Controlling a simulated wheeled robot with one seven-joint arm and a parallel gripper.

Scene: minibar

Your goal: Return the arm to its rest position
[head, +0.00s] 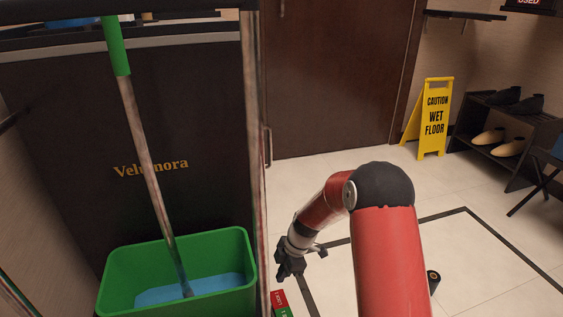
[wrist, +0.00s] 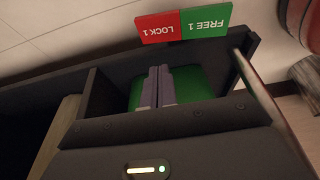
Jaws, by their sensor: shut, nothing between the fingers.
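My arm bends from the front of the head view toward the left. My gripper (head: 287,268) hangs at its end, pointing down, close to the right side of the dark cart and above the floor. In the wrist view, my gripper's two pale fingers (wrist: 157,80) lie side by side, closed, with nothing visible between them. Behind them is a green surface in a dark recess. A red and green label (wrist: 184,23) reading "LOCK 1" and "FREE 1" stands just beyond the fingertips. The label also shows just below my gripper in the head view (head: 279,299).
A green bucket (head: 112,282) with blue inside and a mop (head: 140,123) stand at left against a dark panel (head: 60,130). A yellow wet-floor sign (head: 435,115) and a shoe rack (head: 512,160) stand at right. A small dark cylinder (head: 434,280) lies right of my arm. Open floor lies behind.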

